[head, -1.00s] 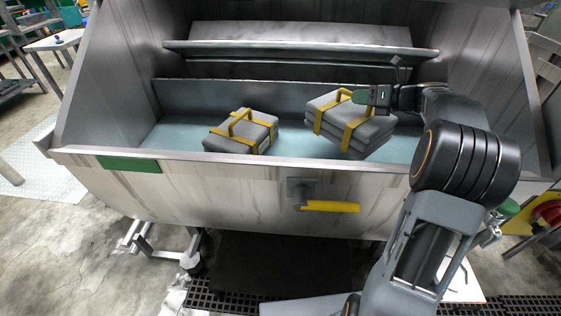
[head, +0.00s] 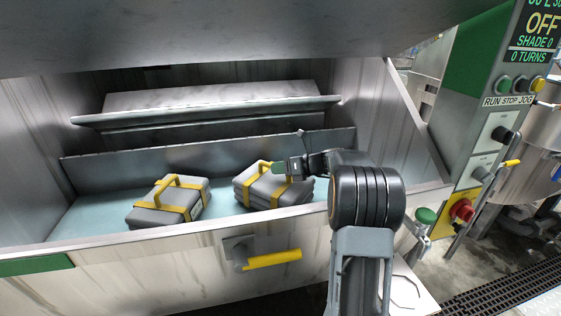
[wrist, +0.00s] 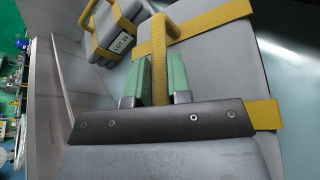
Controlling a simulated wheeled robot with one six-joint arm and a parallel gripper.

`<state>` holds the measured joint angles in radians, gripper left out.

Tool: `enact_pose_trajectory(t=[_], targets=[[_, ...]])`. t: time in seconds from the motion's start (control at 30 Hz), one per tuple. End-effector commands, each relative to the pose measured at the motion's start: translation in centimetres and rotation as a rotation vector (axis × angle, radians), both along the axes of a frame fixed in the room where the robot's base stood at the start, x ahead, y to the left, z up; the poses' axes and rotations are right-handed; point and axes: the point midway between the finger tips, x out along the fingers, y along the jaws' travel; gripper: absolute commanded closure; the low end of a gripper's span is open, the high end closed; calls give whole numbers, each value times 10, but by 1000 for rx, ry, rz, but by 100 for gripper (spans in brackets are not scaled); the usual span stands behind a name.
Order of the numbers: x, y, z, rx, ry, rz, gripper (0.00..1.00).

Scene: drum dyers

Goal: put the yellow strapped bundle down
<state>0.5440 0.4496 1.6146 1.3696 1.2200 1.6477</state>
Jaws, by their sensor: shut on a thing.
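The yellow strapped bundle (head: 262,190) is a grey folded stack with yellow straps and a yellow handle, inside the steel trough at right of centre in the head view. My gripper (head: 279,169) is shut on its handle. In the wrist view my gripper's green fingers (wrist: 159,80) close around the yellow handle (wrist: 158,50). The bundle's underside is hidden by the trough's front wall, so I cannot tell whether it touches the floor. A second grey bundle with yellow straps (head: 152,216) sits to its left, apart from it. In the wrist view this second bundle (wrist: 118,28) carries a white tag.
The trough's front rim (head: 130,242) runs before both bundles. A steel ledge (head: 210,112) crosses the back. A yellow lever (head: 272,259) juts from the front wall. A control panel (head: 490,110) reading OFF, with a red knob (head: 461,211), stands at right.

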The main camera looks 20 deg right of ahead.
Motion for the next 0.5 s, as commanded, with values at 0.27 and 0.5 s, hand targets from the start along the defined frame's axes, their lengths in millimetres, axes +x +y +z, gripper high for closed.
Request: enact_pose_trajectory(t=[0.27, 0.5], targets=[[0, 0, -11, 0, -6, 0, 100], [0, 0, -11, 0, -6, 0, 100]])
